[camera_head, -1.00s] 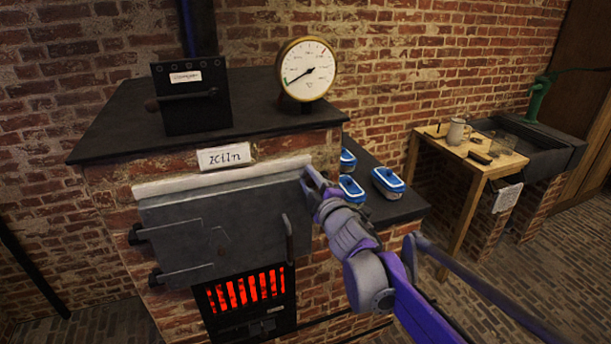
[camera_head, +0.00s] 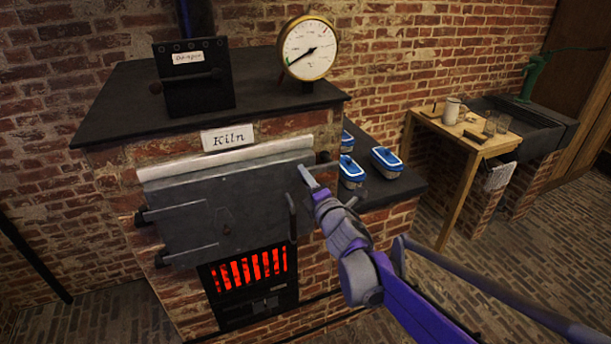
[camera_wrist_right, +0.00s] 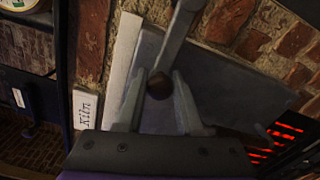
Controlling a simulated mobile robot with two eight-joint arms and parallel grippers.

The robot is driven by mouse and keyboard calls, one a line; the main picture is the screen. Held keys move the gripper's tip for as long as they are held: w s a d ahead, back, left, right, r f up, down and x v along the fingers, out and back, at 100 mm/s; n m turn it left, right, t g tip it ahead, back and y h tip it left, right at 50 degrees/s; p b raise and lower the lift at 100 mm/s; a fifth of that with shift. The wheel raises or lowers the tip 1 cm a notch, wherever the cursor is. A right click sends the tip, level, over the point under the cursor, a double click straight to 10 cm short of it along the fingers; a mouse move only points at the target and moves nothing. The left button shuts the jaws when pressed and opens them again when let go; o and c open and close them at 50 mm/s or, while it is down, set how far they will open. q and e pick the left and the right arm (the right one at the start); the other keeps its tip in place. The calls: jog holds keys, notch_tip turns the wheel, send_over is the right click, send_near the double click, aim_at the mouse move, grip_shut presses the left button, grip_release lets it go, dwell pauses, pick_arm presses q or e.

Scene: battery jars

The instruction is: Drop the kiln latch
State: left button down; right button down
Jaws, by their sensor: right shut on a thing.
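The kiln door (camera_head: 235,205) is a grey metal plate below the "Kiln" sign (camera_head: 228,138), lying flat against the brick front. My right gripper (camera_head: 308,178) is at the door's upper right edge. In the right wrist view its two fingers (camera_wrist_right: 158,90) are shut around the brown knob (camera_wrist_right: 158,86) of the latch. The latch's grey bar (camera_wrist_right: 175,40) runs up from the knob, with the grey door behind. In the head view the gripper mostly hides the latch. My left gripper is out of view.
A dark upright door handle (camera_head: 291,217) stands just left of my right arm. The glowing grate (camera_head: 248,272) is below the door. Blue-and-white lidded boxes (camera_head: 387,161) sit on the dark side ledge. A wooden table (camera_head: 466,138) stands farther right, with open floor before it.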

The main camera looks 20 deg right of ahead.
jog(key=shift+f, duration=0.1)
dwell(0.3)
jog(key=c, duration=0.5)
grip_release()
jog(key=shift+c, duration=0.2)
jog(key=s+b, duration=0.1)
jog(key=s, duration=1)
jog(key=shift+d, duration=0.2)
jog(key=shift+w, duration=0.1)
